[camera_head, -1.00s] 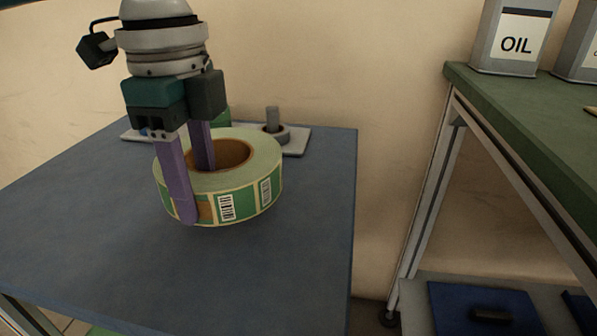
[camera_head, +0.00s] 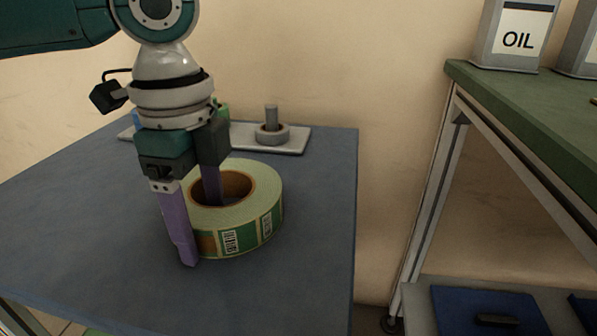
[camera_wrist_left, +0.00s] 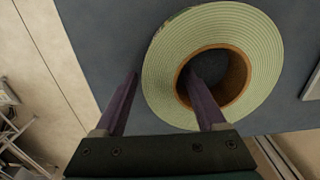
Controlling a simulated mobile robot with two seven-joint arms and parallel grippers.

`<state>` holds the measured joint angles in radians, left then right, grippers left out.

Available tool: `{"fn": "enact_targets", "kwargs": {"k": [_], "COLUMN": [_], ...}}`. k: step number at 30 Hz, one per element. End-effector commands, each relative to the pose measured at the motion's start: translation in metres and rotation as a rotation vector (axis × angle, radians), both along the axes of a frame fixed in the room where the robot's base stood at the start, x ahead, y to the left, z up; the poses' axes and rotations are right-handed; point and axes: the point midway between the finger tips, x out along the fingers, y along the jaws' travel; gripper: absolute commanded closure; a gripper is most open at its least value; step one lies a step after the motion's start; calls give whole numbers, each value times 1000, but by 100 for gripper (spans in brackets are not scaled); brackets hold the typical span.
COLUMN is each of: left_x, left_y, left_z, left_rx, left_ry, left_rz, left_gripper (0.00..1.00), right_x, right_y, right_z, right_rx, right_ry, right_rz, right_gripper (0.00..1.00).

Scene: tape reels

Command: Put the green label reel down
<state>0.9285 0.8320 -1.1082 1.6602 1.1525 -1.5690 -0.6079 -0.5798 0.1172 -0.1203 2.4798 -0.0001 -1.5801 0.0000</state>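The green label reel (camera_head: 262,205) lies flat on the blue-grey table top, with its green, barcoded labels facing out and a brown core around its hole. It also shows from above in the left wrist view (camera_wrist_left: 257,55). My left gripper (camera_head: 199,230) points down over the reel's left side. One finger is inside the core hole and the other is outside the rim. In the left wrist view the gripper (camera_wrist_left: 162,80) is open, with a gap between the outer finger and the rim. The inner fingertip is partly hidden in the hole. My right gripper is not in view.
A pale plate (camera_head: 296,140) with a grey post and ring (camera_head: 271,131) stands at the table's back, partly hidden by my left gripper. The table front (camera_head: 270,295) is clear. A green-topped bench (camera_head: 520,110) with an oil can (camera_head: 515,38) stands at right.

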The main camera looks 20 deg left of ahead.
Motion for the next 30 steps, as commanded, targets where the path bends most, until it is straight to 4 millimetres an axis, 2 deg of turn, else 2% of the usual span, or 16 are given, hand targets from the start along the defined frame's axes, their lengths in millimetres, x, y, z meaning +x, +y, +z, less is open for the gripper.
{"fn": "enact_targets", "kwargs": {"k": [9,14,21,24,30], "left_x": [0,1,1,1,0], "left_y": [0,0,0,0,-2], "left_z": [3,31,87,104,120], "left_rx": [0,1,0,0,-3], "left_ry": [-2,-3,-3,-3,-1], "left_rz": [0,0,1,1,-1], "left_gripper": [24,24,24,24,24], "right_x": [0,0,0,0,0], "right_y": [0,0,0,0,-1], "right_z": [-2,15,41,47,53], "right_rx": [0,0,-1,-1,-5], "right_ry": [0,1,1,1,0], "right_rz": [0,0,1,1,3], "right_gripper": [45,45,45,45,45]}}
